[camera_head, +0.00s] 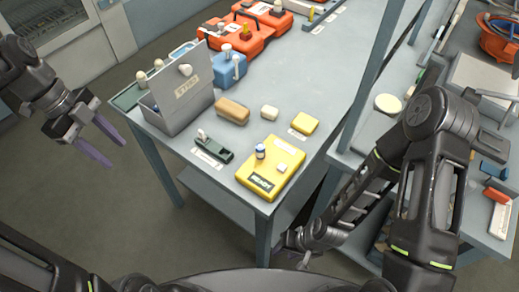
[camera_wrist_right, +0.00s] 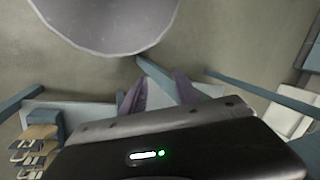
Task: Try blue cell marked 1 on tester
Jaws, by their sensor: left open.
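A small blue-and-white cell (camera_head: 261,151) stands upright on the yellow case (camera_head: 250,171) near the table's front corner; its marking is too small to read. A dark green device (camera_head: 216,150), perhaps the tester, lies left of the case with a small light upright part on it and a label in front. My left gripper (camera_head: 104,150) is open and empty, off the table's left side. My right gripper is low by the table's front edge, its fingers not clear in the head view; in the right wrist view its purple fingers (camera_wrist_right: 160,92) are apart with nothing between them.
A grey box (camera_head: 185,105) with a raised panel, a tan block (camera_head: 232,111), a blue container (camera_head: 230,70) and orange cases (camera_head: 237,33) stand farther back. A blue-grey post (camera_head: 375,65) rises at the right. The table's right middle is clear.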

